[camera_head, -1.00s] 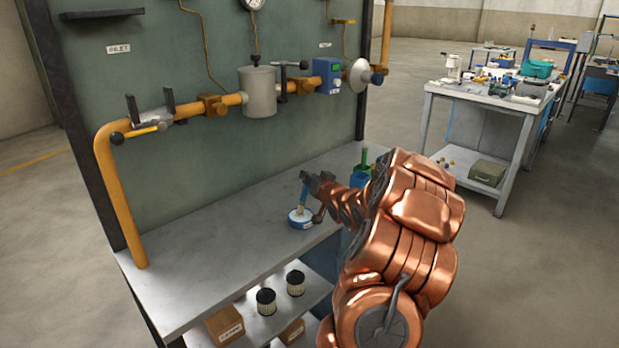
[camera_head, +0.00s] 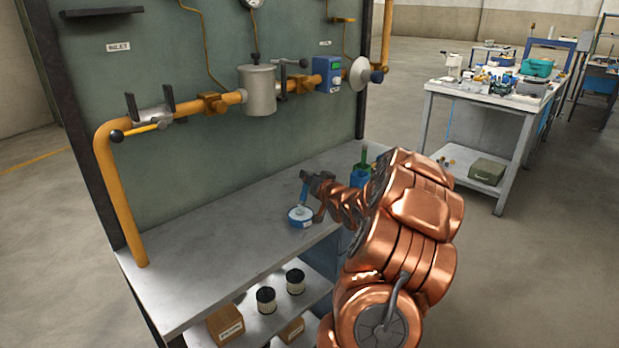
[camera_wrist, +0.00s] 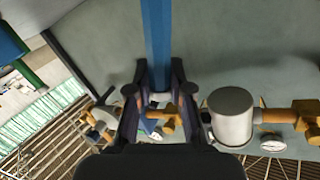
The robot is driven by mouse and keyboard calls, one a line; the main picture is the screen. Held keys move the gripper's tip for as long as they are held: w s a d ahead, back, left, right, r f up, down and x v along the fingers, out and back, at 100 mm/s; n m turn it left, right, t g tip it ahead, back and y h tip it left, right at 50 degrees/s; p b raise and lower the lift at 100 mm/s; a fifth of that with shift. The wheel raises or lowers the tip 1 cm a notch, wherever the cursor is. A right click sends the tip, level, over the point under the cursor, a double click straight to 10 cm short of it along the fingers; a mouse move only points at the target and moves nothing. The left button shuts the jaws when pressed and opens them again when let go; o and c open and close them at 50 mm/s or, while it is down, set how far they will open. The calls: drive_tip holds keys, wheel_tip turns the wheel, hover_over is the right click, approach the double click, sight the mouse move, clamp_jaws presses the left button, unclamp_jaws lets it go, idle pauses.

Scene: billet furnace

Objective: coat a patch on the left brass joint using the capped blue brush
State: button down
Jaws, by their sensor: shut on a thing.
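The blue brush (camera_head: 304,190) stands roughly upright at the white-and-blue round tub (camera_head: 300,222) on the bench. My gripper (camera_head: 311,187) is shut on the brush, whose blue handle (camera_wrist: 156,40) runs up between the fingers (camera_wrist: 157,95) in the wrist view. The brush's lower end and any cap are not clear. The left brass joint (camera_head: 213,104) sits on the orange pipe, left of the grey canister (camera_head: 258,92), well above and left of my gripper. The right brass joint (camera_head: 283,87) is right of the canister.
A blue holder (camera_head: 359,178) with a green-handled item (camera_head: 364,156) stands behind my arm. A clamp with a yellow lever (camera_head: 145,128) is on the pipe's left part. The bench's left half (camera_head: 210,258) is clear. Filters and boxes (camera_head: 225,325) lie on the shelf below.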

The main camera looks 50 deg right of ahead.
drive_tip(key=shift+r+p, duration=2.65)
drive_tip(key=shift+r, duration=0.85)
